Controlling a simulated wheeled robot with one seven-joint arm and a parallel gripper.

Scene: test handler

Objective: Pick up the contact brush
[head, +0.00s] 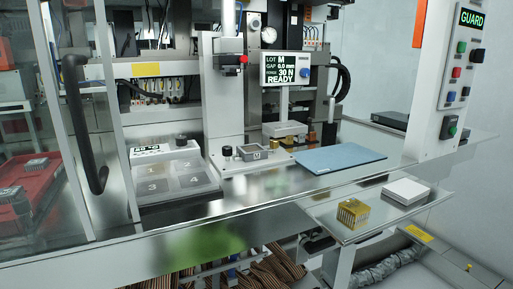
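A small gold-yellow block (353,212) with a row of pale pins or bristles along its front sits on the lower metal shelf at the right. It looks most like the contact brush, but I cannot tell for sure at this size. A white flat box (405,191) lies just behind it to the right, apart from it. My gripper is not in view, and nothing is seen touching the block.
A blue mat (338,158) lies on the steel worktop. A numbered tray (175,180), a small grey fixture (252,153) and a display (287,69) reading "READY" stand left of it. A glass door with a black handle (90,150) is at left. A guard panel (450,75) rises at right.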

